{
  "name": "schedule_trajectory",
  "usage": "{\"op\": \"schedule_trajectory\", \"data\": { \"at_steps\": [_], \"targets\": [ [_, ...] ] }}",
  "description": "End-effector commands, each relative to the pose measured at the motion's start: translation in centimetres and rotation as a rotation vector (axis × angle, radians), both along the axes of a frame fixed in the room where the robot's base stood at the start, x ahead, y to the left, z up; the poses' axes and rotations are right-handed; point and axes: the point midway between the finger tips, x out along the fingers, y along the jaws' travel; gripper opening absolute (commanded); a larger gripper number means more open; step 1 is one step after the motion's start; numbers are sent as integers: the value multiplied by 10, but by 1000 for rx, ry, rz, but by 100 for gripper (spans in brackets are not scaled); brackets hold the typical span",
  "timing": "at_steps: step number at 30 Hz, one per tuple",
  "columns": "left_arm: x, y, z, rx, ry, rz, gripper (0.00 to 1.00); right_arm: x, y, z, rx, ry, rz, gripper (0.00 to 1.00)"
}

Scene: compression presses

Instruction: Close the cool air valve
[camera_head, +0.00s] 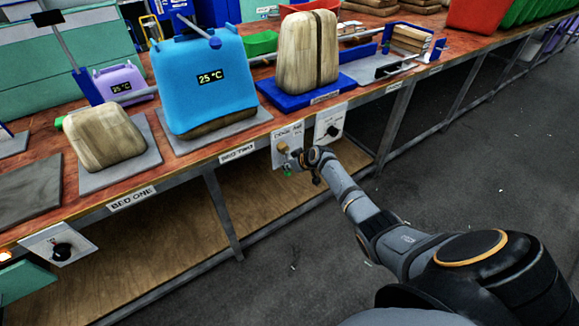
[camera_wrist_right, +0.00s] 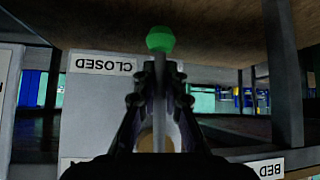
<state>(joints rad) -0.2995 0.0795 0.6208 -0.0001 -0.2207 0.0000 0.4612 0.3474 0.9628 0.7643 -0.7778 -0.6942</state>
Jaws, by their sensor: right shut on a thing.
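The cool air valve panel (camera_head: 284,136) is a pale plate on the bench front, with a brass-coloured hub (camera_head: 283,147) and a lever whose green tip (camera_head: 287,171) points down. My right gripper (camera_head: 296,160) is at this panel and covers part of the lever. In the right wrist view, the fingers of my right gripper (camera_wrist_right: 160,70) are shut around the grey lever, and its green knob (camera_wrist_right: 160,39) sticks out past the fingertips. An upside-down CLOSED label (camera_wrist_right: 102,65) lies just left of the lever there. My left gripper is not in view.
A second panel with a black knob (camera_head: 333,131) sits right beside the valve panel. A blue press cover (camera_head: 205,85) reading 25 °C and a wooden mould (camera_head: 307,50) stand on the bench above. A bench leg (camera_wrist_right: 284,75) stands right of the gripper. The floor at right is clear.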

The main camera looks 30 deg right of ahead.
Motion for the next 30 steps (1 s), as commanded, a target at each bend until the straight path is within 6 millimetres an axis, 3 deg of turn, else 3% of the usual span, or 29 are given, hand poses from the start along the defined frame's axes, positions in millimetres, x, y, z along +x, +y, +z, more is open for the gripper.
{"op": "schedule_trajectory", "data": {
  "at_steps": [18, 19, 23, 30],
  "targets": [
    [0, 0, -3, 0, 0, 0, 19, -1, 4, -1, 42, 6, -1, 0],
    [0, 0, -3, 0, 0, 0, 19, -1, 4, -1, 42, 6, -1, 14],
    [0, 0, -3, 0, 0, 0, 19, -1, 4, -1, 40, 5, 0, 31],
    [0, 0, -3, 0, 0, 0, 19, 0, 3, 0, 38, 5, 0, 34]
  ]
}}
